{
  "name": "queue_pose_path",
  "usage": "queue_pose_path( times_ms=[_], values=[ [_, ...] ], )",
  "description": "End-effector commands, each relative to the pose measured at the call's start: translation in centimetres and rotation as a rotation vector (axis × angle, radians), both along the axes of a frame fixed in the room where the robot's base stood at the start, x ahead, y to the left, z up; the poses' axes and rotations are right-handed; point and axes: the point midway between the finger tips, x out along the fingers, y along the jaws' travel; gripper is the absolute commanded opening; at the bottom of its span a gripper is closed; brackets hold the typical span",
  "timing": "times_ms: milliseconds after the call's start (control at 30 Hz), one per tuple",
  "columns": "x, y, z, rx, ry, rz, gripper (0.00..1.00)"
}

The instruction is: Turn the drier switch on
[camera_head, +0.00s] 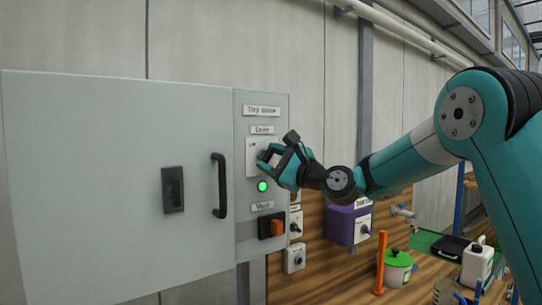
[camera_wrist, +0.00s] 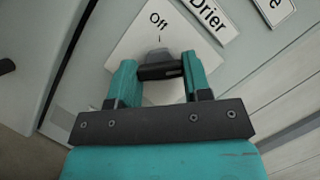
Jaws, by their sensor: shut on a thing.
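The drier switch is a dark knob (camera_wrist: 160,72) on a white plate, which shows in the head view (camera_head: 251,157) under the "Drier" label. In the wrist view the plate (camera_wrist: 128,52) reads "Off" above a small tick mark, and the knob's grey end lies just below that mark. My gripper (camera_head: 266,156) reaches the switch from the right. In the wrist view its two teal fingers (camera_wrist: 159,75) are closed on either side of the knob. The fingers and the dark palm bar hide the lower part of the plate.
A green lamp (camera_head: 262,186) glows below the drier plate. Under it is a black and orange vent switch (camera_head: 271,226). A large grey cabinet door with a black handle (camera_head: 219,185) is at left. A purple box (camera_head: 348,224) and containers stand at right.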

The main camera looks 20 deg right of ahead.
Motion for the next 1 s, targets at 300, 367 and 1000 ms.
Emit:
queue_pose_path(
  times_ms=[300, 367, 1000],
  values=[
    [0.01, 0.03, -0.11, 0.099, 0.034, -0.001, 0.21],
    [0.01, 0.03, -0.12, 0.106, 0.037, -0.001, 0.21],
    [0.00, 0.06, -0.13, 0.114, 0.039, 0.000, 0.70]
  ],
)
